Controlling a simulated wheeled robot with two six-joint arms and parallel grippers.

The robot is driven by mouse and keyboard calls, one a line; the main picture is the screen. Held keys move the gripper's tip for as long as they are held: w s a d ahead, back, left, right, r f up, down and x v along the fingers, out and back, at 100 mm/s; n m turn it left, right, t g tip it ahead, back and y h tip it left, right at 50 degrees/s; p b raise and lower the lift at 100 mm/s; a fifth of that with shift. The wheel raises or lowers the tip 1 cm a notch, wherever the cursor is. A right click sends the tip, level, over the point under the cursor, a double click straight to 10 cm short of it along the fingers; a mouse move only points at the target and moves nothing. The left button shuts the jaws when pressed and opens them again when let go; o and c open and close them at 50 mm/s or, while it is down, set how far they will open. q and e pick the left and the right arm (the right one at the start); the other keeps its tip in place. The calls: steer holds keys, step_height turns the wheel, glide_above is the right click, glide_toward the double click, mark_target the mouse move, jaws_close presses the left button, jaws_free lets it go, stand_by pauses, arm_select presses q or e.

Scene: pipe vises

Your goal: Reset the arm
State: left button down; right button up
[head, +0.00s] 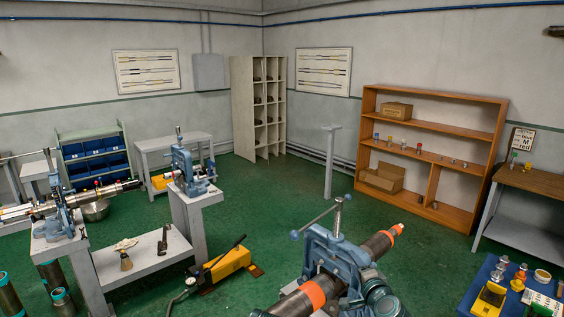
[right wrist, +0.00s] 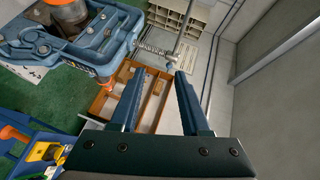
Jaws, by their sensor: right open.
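My right gripper (right wrist: 158,72) is open in the right wrist view, with its two dark blue fingers apart and nothing between them. In the head view only a small dark piece, likely of this gripper (head: 553,31), shows at the upper right edge, high and well clear of the things below. The near blue pipe vise (head: 335,262) stands at the bottom centre with an orange-banded pipe (head: 377,246) through it. The vise also shows in the right wrist view (right wrist: 75,40), left of the fingers and apart from them. My left gripper is not in view.
A blue tray or mat (head: 480,296) with small parts lies at the bottom right. A wooden shelf (head: 455,102) and a workbench (head: 535,180) stand at the right wall. Two more vises (head: 185,165) stand at left. Green floor lies open in the middle.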

steer(key=s+a+f+n+g+y+b, duration=0.2)
steer(key=s+a+f+n+g+b, duration=0.15)
steer(key=s+a+f+n, duration=0.35)
steer(key=s+a+f+n+g+y+b, duration=0.1)
steer(key=s+a+f+n+g+b, duration=0.25)
steer(key=a+f, duration=0.65)
steer(key=s+d+f+n+g+h+b, duration=0.2)
steer(key=s+f+n+g+h, duration=0.4)
steer(key=s, duration=0.8)
steer(key=shift+d+f+n+g+b, duration=0.2)
steer(key=shift+f+n+g+b, duration=0.55)
steer(key=shift+f+g, duration=1.3)
steer(key=shift+f+t, duration=0.55)
